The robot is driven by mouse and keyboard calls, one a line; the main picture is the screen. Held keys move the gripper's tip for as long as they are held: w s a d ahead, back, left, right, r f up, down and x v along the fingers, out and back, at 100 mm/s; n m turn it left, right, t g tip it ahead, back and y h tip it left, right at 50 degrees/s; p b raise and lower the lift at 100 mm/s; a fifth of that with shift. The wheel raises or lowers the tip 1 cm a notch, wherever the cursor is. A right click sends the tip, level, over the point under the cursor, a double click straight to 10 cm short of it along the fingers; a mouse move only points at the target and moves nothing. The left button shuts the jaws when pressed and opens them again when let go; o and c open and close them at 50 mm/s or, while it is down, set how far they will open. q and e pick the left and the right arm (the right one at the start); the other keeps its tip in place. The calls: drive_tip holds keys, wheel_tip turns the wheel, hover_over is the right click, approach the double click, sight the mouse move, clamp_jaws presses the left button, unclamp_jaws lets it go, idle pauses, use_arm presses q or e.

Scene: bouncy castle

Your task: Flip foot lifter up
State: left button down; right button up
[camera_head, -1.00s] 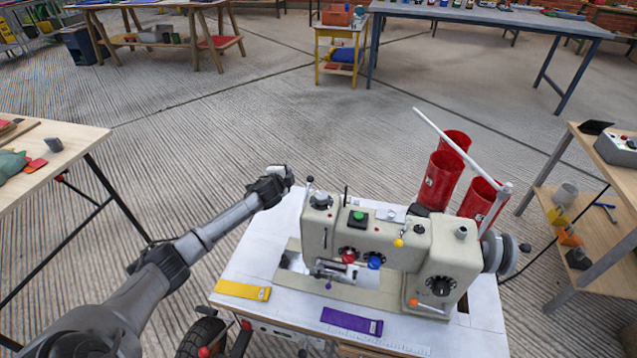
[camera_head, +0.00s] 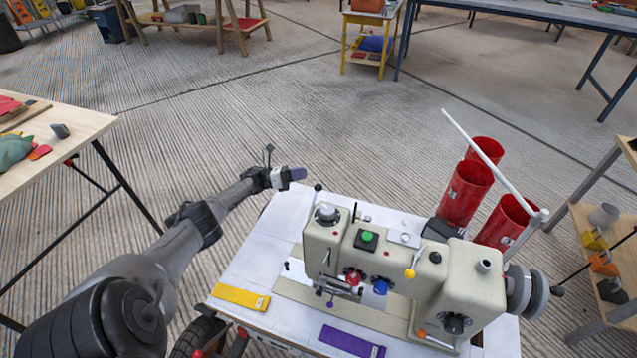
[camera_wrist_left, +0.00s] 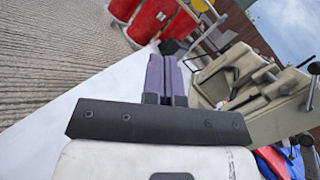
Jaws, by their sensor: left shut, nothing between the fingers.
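The cream sewing machine (camera_head: 455,290) stands on a white-topped table (camera_head: 262,262). Several small levers and knobs show on it: a dark-tipped upright rod (camera_head: 318,188) at its left end, a yellow-knobbed lever (camera_head: 410,273), and a small purple knob (camera_head: 330,304) low by the needle area. I cannot tell which is the foot lifter. My left gripper (camera_head: 298,174) is shut and empty, off the table's far left corner, apart from the machine. In the left wrist view its purple fingers (camera_wrist_left: 165,75) are together, with the machine (camera_wrist_left: 255,95) to the right. My right gripper is out of view.
Red containers (camera_head: 466,193) and a slanted white rod (camera_head: 495,165) stand behind the machine. A yellow strip (camera_head: 240,297) and a purple strip (camera_head: 350,341) lie at the table's front. A wooden table (camera_head: 60,155) is at left.

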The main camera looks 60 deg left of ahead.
sight(314, 202)
use_arm(q)
drive_tip(key=s+d+r+m+g+h, duration=0.2)
drive_tip(key=m+h, duration=0.4)
drive_tip(key=m, duration=0.4)
drive_tip(key=s+d+r+m+g+h, duration=0.1)
drive_tip(key=s+d+m+g+h, duration=0.4)
drive_tip(key=m, duration=0.5)
drive_tip(key=shift+s+r+m+g+h, duration=0.45)
drive_tip(key=shift+s+h, duration=0.25)
drive_tip(key=shift+h, duration=0.2)
drive_tip(key=s+r+p+x, duration=0.1)
drive_tip(key=p+x, duration=0.3)
drive_tip(key=x, duration=0.9)
drive_tip(key=shift+s+r, duration=0.4)
drive_tip(key=shift+r, duration=0.1)
